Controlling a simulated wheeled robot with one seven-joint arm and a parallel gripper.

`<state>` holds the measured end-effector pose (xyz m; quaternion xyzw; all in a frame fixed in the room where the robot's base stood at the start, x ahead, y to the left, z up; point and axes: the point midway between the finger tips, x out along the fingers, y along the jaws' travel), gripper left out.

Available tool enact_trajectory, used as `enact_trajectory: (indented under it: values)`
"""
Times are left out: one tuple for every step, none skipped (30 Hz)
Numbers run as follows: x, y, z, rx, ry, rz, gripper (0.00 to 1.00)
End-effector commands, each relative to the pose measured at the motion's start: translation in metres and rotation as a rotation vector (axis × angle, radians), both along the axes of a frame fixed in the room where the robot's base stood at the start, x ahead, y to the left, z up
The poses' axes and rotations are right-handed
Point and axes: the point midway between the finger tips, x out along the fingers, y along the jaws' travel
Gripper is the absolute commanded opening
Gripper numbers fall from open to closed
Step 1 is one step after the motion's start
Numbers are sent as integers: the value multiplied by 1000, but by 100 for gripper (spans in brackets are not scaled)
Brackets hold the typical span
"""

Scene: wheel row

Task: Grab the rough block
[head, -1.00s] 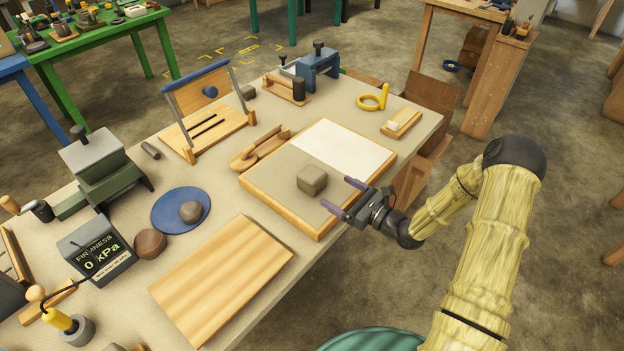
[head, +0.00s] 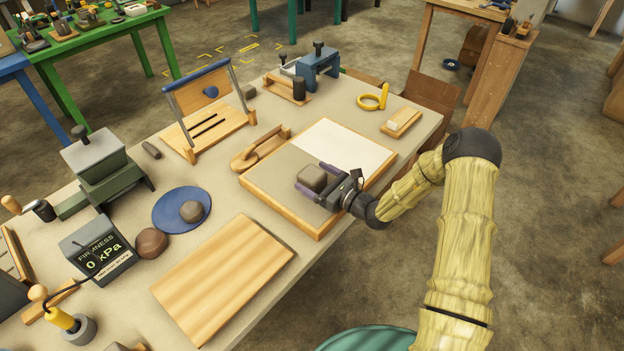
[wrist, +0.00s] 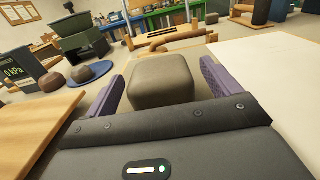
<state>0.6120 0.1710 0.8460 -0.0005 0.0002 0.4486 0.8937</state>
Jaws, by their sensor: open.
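The rough block (head: 312,178) is a grey-brown cube with rounded edges on the grey half of a wood-framed board (head: 283,211). In the wrist view the block (wrist: 161,80) sits between the two purple fingers. My gripper (head: 312,182) is open, with one finger on each side of the block. In the wrist view my gripper (wrist: 162,88) shows a gap between the block and each finger, wider on the right. The block's lower near edge is hidden behind the gripper body.
A wooden board (head: 222,278) lies at the front. A blue disc (head: 170,211) bears a grey lump (head: 192,211), with a brown ball (head: 151,242) nearby. A wooden tool (head: 261,149) lies behind the block. The white half of the framed board (head: 345,146) is clear.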

Motion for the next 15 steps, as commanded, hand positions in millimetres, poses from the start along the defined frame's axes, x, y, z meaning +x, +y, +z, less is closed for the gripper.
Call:
enact_trajectory:
  values:
    - [4,6,0,1,-1,1,89]
    - [6,8,0,1,-1,0,89]
    - [7,10,0,1,-1,-1,89]
    - [8,11,0,1,0,-1,89]
    - [8,12,0,1,1,0,89]
    - [8,12,0,1,1,-1,89]
    - [8,12,0,1,1,-1,89]
    - [8,12,0,1,1,-1,89]
    - [8,12,0,1,1,-1,89]
    - [8,12,0,1,1,-1,89]
    - [8,12,0,1,1,-1,89]
    - [8,12,0,1,1,-1,89]
    - [8,11,0,1,1,-1,89]
    - [8,11,0,1,1,-1,89]
    - [8,11,0,1,1,-1,89]
